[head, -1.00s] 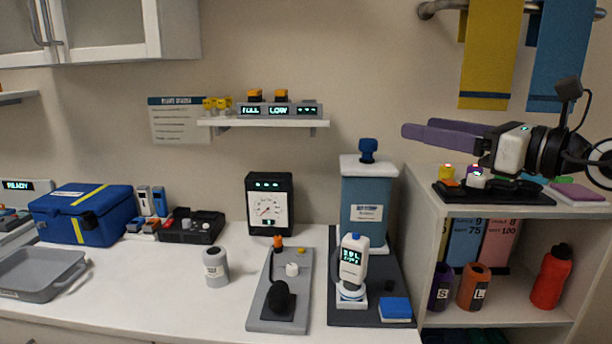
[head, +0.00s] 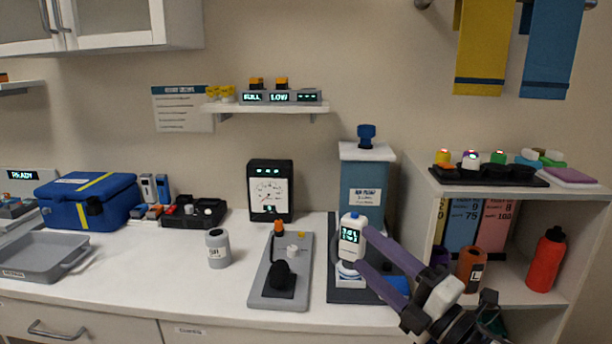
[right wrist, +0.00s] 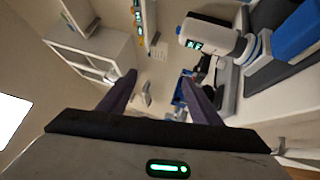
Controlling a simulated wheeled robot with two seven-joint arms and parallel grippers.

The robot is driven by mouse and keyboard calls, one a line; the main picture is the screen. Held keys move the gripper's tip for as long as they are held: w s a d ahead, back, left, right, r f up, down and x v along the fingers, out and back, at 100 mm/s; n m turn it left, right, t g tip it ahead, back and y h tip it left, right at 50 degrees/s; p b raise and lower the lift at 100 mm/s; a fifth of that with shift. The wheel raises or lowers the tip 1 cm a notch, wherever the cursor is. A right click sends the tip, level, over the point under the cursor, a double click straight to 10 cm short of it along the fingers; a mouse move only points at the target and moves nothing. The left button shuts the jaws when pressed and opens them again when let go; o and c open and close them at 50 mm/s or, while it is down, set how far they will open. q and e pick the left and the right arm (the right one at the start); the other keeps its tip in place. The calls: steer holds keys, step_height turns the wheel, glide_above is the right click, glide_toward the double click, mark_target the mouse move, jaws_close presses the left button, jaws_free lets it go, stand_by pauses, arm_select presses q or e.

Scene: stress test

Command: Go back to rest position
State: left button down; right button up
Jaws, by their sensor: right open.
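My right gripper (head: 362,256) comes in from the lower right in the head view, with two long purple fingers. They reach over the right end of the counter, in front of the white device with a lit display (head: 350,238) on its dark mat. Whether they touch the device is hard to tell in the head view. In the right wrist view the fingers (right wrist: 158,92) are apart with nothing between them, and the white device (right wrist: 212,38) is outside them, to the upper right. My left gripper is in neither view.
A blue tank (head: 362,190) stands behind the device. An open shelf unit (head: 500,190) with a red bottle (head: 546,262) and an orange container (head: 471,268) is at the right. A grey board (head: 265,292) and a grey jar (head: 217,250) are to the left. Bare counter (head: 150,262) lies left of the jar.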

steer(key=s+d+f+m+h+b, duration=0.1)
steer(key=s+f+m+h, duration=0.2)
steer(key=f+m, duration=0.35)
steer(key=s+d+f+m+g+h, duration=0.1)
steer(key=s+f+m+h, duration=0.2)
steer(key=f, duration=0.7)
steer(key=s+d+f+m+h+b, duration=0.1)
steer(key=s+f+m+h, duration=0.1)
steer(key=s+f+m, duration=0.35)
steer(key=s+d+f+m+g+h+b, duration=0.1)
steer(key=s+f+m+g, duration=0.5)
steer(key=s+f, duration=1.2)
step_height(320, 180, down, 3)
steer(key=m+h, duration=0.1)
steer(key=m, duration=0.2)
steer(key=shift+g, duration=0.3)
